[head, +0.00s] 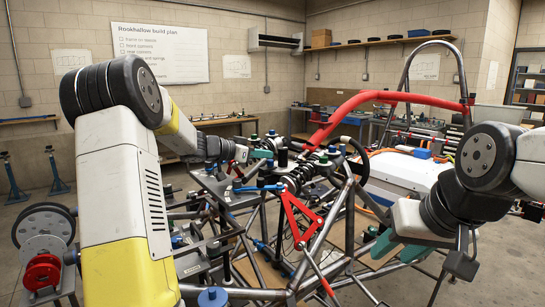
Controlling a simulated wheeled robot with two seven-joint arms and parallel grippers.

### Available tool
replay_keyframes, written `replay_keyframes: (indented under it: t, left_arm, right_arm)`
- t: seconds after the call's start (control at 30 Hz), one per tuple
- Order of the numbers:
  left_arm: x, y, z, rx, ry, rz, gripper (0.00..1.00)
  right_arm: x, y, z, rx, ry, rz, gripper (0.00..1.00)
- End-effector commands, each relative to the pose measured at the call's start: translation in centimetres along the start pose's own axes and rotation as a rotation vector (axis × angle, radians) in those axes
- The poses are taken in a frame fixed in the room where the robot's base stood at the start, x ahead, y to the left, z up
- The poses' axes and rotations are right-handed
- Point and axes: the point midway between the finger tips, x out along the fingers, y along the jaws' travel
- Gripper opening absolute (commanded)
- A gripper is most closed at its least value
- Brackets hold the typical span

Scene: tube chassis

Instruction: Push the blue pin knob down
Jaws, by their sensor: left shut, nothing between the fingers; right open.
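Several blue knobs stand on the tube chassis (318,245), and I cannot tell which one is the pin knob. A blue knob (271,133) and another blue knob (253,137) stand close to my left gripper (263,153). A larger blue knob (212,297) is at the front lower edge. My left gripper is shut and empty at the back left of the chassis; I cannot tell whether it touches a knob. My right gripper (393,250) has green fingers, open and empty, at the right side of the chassis.
A white panel (405,175) lies behind my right gripper. A reel stand (43,250) is at the left.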

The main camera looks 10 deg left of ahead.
Motion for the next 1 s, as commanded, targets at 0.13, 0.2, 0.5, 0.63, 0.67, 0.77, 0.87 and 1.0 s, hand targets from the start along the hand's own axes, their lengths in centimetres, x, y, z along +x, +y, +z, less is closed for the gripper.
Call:
replay_keyframes:
  t: [0.13,0.2,0.5,0.63,0.67,0.77,0.87,1.0]
  left_arm:
    - [-0.8,0.0,-3.7,0.016,0.011,-0.005,0.00]
    - [-2.9,-0.2,-3.3,0.012,0.010,-0.008,0.00]
    - [-8.8,-0.1,-3.4,0.015,0.012,-0.006,0.00]
    - [-10.0,0.0,-3.4,0.016,0.012,-0.004,0.00]
    - [-10.2,0.0,-3.4,0.016,0.012,-0.004,0.00]
    - [-10.4,0.0,-3.4,0.015,0.012,-0.003,0.00]
    - [-10.5,0.0,-3.4,0.015,0.013,-0.002,0.00]
    - [-10.5,0.0,-3.5,0.015,0.013,-0.003,0.00]
  right_arm:
    - [0.0,0.0,0.0,0.000,0.000,0.000,0.41]
    - [0.0,0.0,0.0,0.000,0.000,0.000,0.41]
    - [0.0,0.0,0.0,0.000,0.000,0.000,0.41]
    - [0.0,0.0,0.0,0.000,0.000,0.000,0.41]
    - [0.0,0.0,0.0,0.000,0.000,0.000,0.41]
    - [0.0,0.0,0.0,0.000,0.000,0.000,0.41]
    - [0.0,0.0,0.0,0.000,0.000,0.000,0.41]
    - [0.0,0.0,0.0,0.000,0.000,0.000,0.41]
